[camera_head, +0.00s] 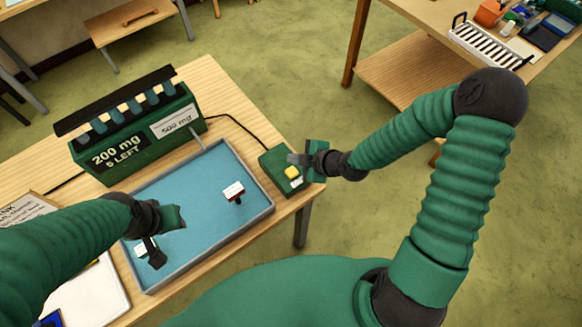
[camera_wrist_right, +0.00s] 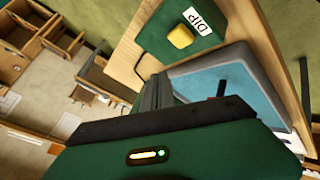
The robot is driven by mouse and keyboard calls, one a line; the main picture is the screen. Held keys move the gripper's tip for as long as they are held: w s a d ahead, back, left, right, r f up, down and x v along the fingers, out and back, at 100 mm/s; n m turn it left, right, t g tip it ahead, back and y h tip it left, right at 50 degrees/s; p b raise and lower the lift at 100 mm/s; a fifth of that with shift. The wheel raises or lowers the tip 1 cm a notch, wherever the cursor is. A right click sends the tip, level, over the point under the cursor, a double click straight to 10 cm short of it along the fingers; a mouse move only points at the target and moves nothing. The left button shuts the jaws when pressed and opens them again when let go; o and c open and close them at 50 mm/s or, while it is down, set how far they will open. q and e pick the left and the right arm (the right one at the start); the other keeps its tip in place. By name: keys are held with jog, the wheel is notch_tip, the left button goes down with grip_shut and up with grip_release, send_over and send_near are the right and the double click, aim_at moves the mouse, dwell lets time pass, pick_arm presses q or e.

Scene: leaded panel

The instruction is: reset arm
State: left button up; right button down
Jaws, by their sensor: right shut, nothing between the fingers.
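My right gripper (camera_head: 295,159) is shut and empty. It is over or beside the green box with the yellow button (camera_head: 292,173), at the right of the tray. In the right wrist view its closed fingers (camera_wrist_right: 158,92) point toward that box, whose yellow button (camera_wrist_right: 180,36) and "DIP" label show clear of them. My left gripper (camera_head: 154,246) is low over the left part of the blue tray (camera_head: 207,161). A small white-labelled piece (camera_head: 140,248) shows beside its dark fingers; I cannot tell whether they hold it.
A white-topped piece with a dark red edge (camera_head: 234,190) stands in the tray. A green dispenser (camera_head: 137,142) reading "200 mg 5 LEFT" stands behind it. A second table (camera_head: 410,68) with a white rack stands at the back right.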

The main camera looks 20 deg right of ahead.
jog(key=shift+f, duration=0.1)
dwell(0.5)
jog(key=s+f+b, duration=0.1)
jog(key=s+d+f+m+g+h+b, duration=0.1)
jog(key=s+d+f+m+b, duration=0.1)
jog(key=shift+s+f+g+h, duration=0.1)
jog(key=shift+g+h, duration=0.2)
jog(key=shift+g, duration=0.1)
jog(key=s+d+r+m+g+h+b, duration=0.1)
jog(key=s+m+b, duration=0.2)
jog(key=s+m, duration=0.2)
jog(key=s+d+r+m+g+h+b, duration=0.2)
jog(key=s+m, duration=0.3)
jog(key=m, duration=0.3)
jog(key=shift+s+r+b, duration=0.25)
jog(key=shift+s+b, duration=0.1)
jog(key=shift+b, duration=0.25)
jog(key=shift+s+a, duration=0.1)
jog(key=shift+a, duration=0.05)
jog(key=shift+a, duration=0.2)
jog(key=shift+d, duration=0.25)
